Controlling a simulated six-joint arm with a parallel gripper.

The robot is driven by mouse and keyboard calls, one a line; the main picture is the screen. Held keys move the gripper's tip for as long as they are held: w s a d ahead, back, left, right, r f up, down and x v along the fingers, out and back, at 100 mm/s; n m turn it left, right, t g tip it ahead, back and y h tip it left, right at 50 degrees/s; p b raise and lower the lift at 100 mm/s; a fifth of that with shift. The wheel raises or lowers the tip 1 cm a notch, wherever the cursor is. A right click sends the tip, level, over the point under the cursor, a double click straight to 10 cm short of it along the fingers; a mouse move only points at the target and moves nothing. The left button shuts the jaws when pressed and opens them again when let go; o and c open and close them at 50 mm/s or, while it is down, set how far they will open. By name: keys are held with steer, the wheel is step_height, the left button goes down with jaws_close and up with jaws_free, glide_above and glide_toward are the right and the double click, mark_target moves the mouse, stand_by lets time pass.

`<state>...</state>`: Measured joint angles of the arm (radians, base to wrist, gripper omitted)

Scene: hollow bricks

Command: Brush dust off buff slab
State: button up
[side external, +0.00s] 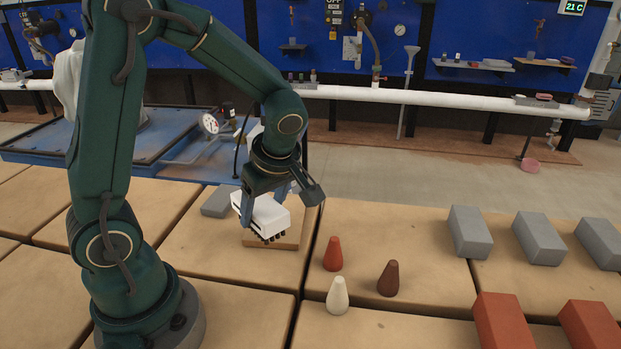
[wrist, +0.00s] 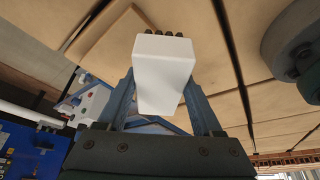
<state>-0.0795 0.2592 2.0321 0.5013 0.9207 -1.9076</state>
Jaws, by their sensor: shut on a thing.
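My gripper (side external: 267,201) is shut on a white block-shaped brush (side external: 267,217) with dark bristle tufts along its lower edge. In the wrist view the white brush body (wrist: 163,72) sits between the two blue-grey fingers, its dark tufts at the far end. The buff slab (side external: 288,240) lies flat on the tan table surface under the brush, and it also shows in the wrist view (wrist: 107,38). The brush is tilted, and its tufts are over or on the slab; I cannot tell whether they touch. Dust on the slab is too small to make out.
Red (side external: 333,254), brown (side external: 388,279) and cream (side external: 338,296) cones stand right of the slab. A grey brick (side external: 218,202) lies behind it to the left. Grey bricks (side external: 470,232) and red bricks (side external: 503,323) stand at the right.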

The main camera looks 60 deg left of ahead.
steer(key=shift+r, duration=2.6)
